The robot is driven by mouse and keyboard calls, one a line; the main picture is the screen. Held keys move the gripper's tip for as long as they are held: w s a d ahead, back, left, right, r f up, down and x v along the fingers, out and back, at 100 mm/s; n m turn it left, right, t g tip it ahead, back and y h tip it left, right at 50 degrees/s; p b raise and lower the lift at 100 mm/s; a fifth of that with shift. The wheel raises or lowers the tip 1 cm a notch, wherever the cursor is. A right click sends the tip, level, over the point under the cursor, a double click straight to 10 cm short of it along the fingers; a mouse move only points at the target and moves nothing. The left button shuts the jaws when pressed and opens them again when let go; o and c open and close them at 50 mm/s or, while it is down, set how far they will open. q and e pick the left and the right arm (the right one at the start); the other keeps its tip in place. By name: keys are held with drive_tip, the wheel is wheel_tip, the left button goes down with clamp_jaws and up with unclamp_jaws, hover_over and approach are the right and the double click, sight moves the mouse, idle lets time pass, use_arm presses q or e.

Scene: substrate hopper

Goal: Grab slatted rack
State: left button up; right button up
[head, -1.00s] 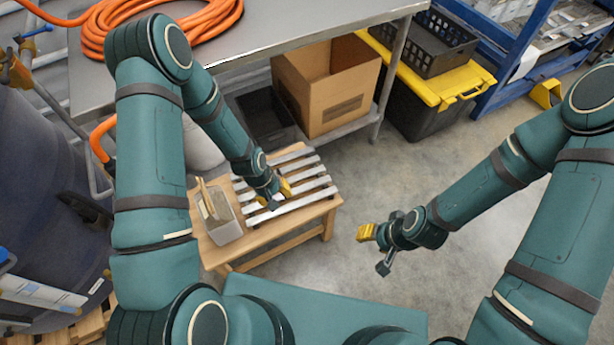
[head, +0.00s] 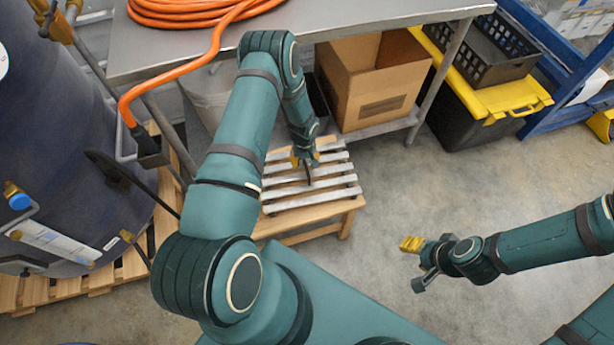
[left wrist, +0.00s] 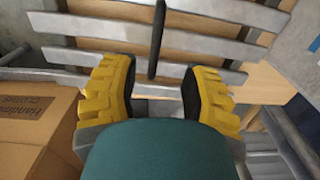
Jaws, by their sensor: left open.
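The slatted rack (head: 336,182) has pale grey parallel slats and lies on a small wooden table (head: 320,214). It also shows in the left wrist view (left wrist: 215,47), where a thin dark bar (left wrist: 157,40) crosses the slats. My left gripper (head: 305,160) is over the rack, its yellow-backed fingers spread and empty. In the left wrist view its fingertips (left wrist: 157,85) lie either side of the line of the dark bar; I cannot tell the height gap. My right gripper (head: 418,263) hangs over bare floor to the right, fingers apart and empty. My left arm hides part of the table.
A steel workbench (head: 190,43) with an orange hose (head: 200,12) stands behind. On its lower shelf is a cardboard box (head: 365,95). A black bin with a yellow lid (head: 515,97) stands at the right. A dark drum (head: 60,130) on a pallet is at left. Floor at right is clear.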

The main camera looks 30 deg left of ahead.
sight(307, 168)
use_arm(q)
drive_tip(key=f, duration=0.2)
drive_tip(key=f+b, duration=0.1)
drive_tip(key=f, duration=0.2)
drive_tip(key=shift+w+d+f+b, duration=0.2)
drive_tip(key=shift+d+f+b, duration=0.1)
drive_tip(key=shift+f+b, duration=0.05)
drive_tip(key=shift+r, duration=0.1)
clamp_jaws()
